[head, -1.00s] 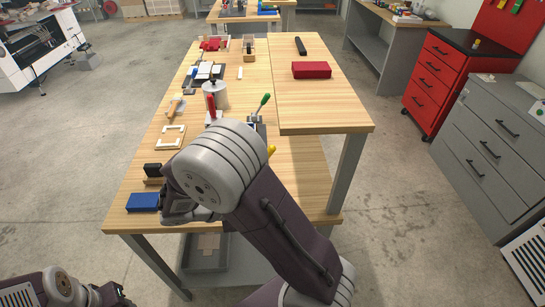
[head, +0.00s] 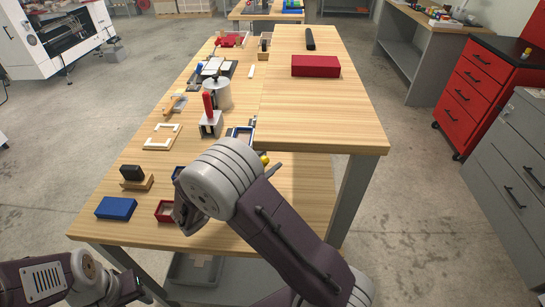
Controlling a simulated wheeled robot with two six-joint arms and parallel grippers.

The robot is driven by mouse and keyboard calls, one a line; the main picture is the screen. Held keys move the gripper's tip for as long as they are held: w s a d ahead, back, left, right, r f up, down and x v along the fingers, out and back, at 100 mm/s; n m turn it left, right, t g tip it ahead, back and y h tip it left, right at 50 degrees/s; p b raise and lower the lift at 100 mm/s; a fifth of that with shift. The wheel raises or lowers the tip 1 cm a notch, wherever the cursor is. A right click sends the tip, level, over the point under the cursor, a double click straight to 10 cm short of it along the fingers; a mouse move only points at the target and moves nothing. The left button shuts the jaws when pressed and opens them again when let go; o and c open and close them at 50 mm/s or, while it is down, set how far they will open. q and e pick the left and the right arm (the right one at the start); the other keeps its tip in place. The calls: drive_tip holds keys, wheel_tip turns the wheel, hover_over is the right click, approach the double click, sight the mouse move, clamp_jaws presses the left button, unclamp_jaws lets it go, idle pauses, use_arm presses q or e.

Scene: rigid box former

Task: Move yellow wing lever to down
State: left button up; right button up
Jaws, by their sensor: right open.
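The yellow lever end (head: 264,160) shows just right of my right arm's large grey joint, on the table. The rest of that lever is hidden behind my arm. A red upright handle (head: 208,106) stands on its small grey base farther back. A blue-edged frame (head: 240,134) sits right of it, partly covered by my arm. My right gripper (head: 182,218) is open, low over the near left part of the table, mostly hidden by its own wrist and apart from the yellow lever. My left gripper (head: 130,286) is at the lower left, off the table's front edge; its jaws are unclear.
A blue block (head: 116,208), a red open box (head: 165,211) and a dark block on a wooden stand (head: 134,175) lie near my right gripper. A metal canister (head: 217,92) stands behind. A raised wooden shelf (head: 310,125) with a red box (head: 315,66) takes the right side.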

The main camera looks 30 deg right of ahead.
drive_tip(key=shift+w+d+r, duration=0.15)
drive_tip(key=shift+d+r, duration=0.05)
drive_tip(key=shift+d, duration=0.45)
drive_tip(key=shift+w+d+f, duration=0.1)
drive_tip(key=shift+d, duration=0.05)
clamp_jaws()
idle(0.9)
